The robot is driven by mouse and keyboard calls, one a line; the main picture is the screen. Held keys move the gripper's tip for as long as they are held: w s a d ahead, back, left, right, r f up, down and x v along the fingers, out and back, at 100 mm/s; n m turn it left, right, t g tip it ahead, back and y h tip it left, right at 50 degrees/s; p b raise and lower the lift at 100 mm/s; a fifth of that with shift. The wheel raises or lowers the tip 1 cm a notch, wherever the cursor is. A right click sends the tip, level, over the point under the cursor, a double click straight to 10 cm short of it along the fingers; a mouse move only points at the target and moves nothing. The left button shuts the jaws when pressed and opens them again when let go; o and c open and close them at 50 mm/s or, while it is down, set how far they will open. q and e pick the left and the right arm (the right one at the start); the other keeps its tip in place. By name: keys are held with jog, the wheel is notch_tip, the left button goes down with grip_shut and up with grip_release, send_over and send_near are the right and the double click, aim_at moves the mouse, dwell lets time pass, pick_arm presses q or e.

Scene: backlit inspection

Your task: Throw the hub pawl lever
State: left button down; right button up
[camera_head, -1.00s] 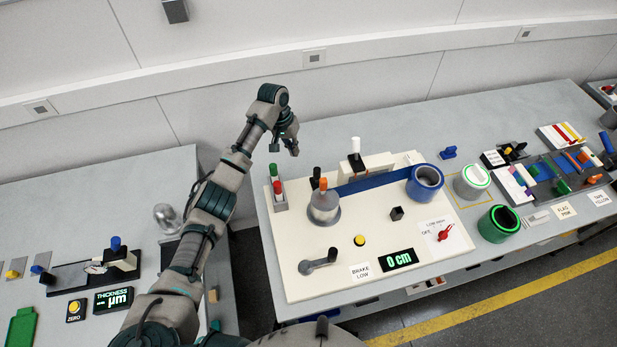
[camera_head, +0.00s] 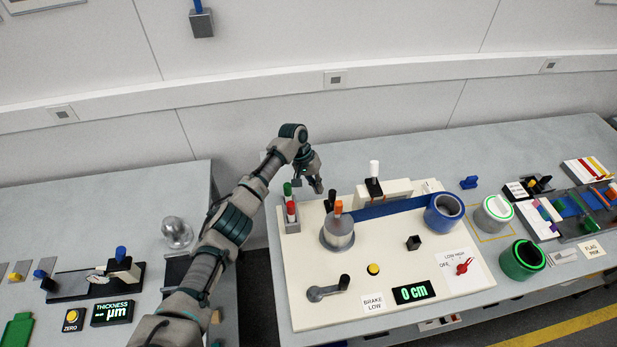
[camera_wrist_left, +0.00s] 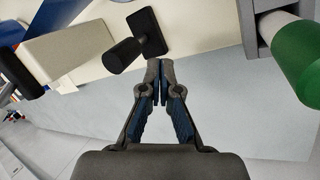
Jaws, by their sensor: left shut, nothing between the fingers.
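A grey hub (camera_head: 338,234) with an orange-tipped peg (camera_head: 338,207) stands on the cream board. A black-handled lever (camera_head: 331,198) rises just behind the hub; I take it as the pawl lever. In the left wrist view, a black knob on a stem (camera_wrist_left: 122,55) with a dark base plate (camera_wrist_left: 147,31) lies just beyond the fingertips, apparently this same lever. My left gripper (camera_head: 319,189) is above the board's back edge, close behind the lever. Its fingers (camera_wrist_left: 160,64) are shut and empty. Whether they touch the lever is unclear. My right gripper is not in view.
A holder with green and red handles (camera_head: 290,207) stands left of the lever; its green part (camera_wrist_left: 300,60) is close right in the wrist view. A white-tipped lever (camera_head: 374,172) and blue band (camera_head: 395,207) lie to the right. The board's front has a crank (camera_head: 330,288).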

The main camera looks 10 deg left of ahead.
pick_arm(q)
jog(key=shift+s+d, duration=0.2)
jog(key=shift+d, duration=0.65)
